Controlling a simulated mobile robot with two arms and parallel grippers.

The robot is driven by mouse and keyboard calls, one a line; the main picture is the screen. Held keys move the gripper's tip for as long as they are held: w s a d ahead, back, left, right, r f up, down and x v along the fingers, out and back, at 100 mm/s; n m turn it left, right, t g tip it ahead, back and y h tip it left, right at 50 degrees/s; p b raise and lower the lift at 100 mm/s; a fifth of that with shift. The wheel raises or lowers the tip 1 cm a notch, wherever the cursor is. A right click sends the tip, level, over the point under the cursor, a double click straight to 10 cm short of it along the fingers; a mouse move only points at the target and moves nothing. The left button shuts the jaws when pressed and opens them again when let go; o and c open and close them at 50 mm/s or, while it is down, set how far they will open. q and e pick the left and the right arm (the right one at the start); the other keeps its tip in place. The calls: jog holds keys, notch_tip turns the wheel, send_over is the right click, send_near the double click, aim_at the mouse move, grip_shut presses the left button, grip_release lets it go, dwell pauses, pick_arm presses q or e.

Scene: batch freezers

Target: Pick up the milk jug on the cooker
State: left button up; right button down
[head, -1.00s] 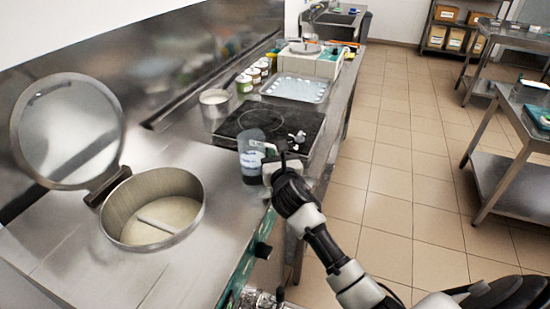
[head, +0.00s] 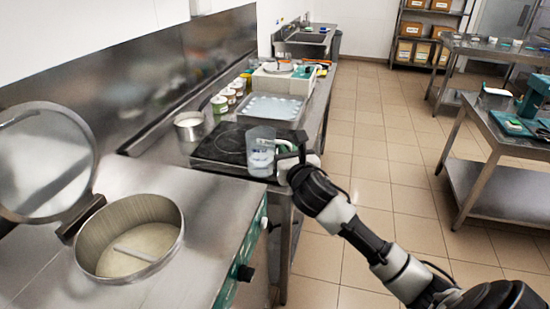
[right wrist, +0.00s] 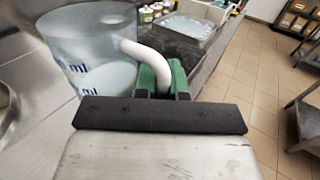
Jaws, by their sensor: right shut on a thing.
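My right gripper (head: 289,148) is shut on the jug's handle, on the jug's right side. In the right wrist view the jug (right wrist: 88,48) fills the upper left, and the green fingers (right wrist: 162,80) close around its white handle. My left gripper is out of view.
A round vat (head: 130,238) with its lid open stands at the left front. A pot (head: 189,126), several small tubs (head: 229,96) and a tray (head: 270,107) stand along the counter. The tiled floor on the right is clear up to a metal table (head: 500,150).

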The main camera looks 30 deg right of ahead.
jog(key=shift+s+d+r, duration=0.45)
jog(key=shift+d, duration=0.15)
jog(key=shift+s+d+r, duration=0.4)
jog(key=shift+d, duration=0.15)
dwell(1.3)
